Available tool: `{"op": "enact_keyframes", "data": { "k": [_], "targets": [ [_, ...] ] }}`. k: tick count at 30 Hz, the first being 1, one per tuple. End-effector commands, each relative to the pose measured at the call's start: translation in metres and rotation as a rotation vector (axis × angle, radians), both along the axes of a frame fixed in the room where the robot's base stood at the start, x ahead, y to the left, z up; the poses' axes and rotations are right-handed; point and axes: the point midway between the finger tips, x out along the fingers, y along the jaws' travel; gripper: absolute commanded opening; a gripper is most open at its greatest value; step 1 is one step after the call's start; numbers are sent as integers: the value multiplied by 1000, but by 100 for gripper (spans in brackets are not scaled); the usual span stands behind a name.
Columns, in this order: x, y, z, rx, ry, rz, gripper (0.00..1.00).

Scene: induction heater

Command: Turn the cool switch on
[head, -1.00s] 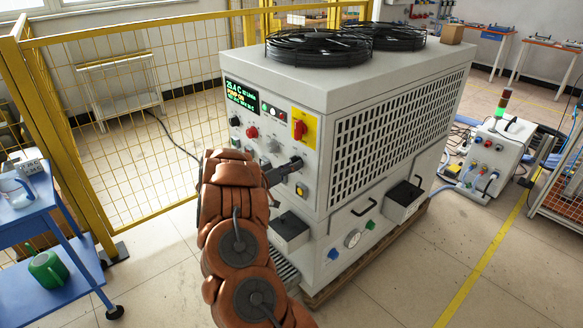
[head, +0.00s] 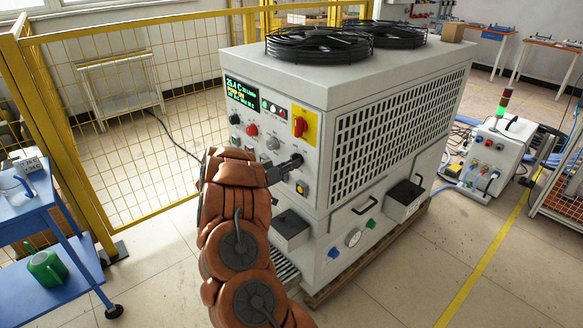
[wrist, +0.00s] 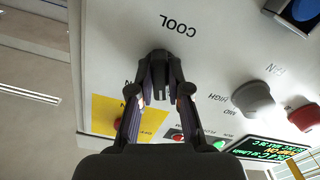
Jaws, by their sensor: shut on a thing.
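The cool switch (wrist: 159,62) is a dark knob on the light front panel, beside the printed word COOL in the wrist view. My gripper (wrist: 159,92) has a finger on each side of this knob and is shut on it. In the head view my gripper (head: 296,162) reaches the control panel below the yellow plate and covers the knob. The wrist picture is turned, so the labels read upside down. I cannot tell from the knob which setting it points to.
A red rotary switch on a yellow plate (head: 309,128) sits above my gripper. A grey fan knob (wrist: 253,99), a red button (wrist: 303,116) and a lit display (head: 240,93) are close by. A dark box (head: 291,229) juts out below. A yellow fence (head: 130,130) stands at left.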

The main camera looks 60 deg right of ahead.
Motion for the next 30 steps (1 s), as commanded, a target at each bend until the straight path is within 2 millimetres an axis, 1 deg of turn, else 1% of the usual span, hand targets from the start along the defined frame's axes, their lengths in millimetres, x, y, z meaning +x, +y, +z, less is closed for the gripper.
{"op": "enact_keyframes", "data": {
  "k": [1, 7, 21, 30],
  "targets": [
    [1, 0, -3, -10, -37, 1, 0],
    [1, -1, -6, -57, -204, 0, 0],
    [3, -1, -5, -174, -620, 1, 0],
    [4, -2, -2, -227, -807, 1, 0]
  ]
}}
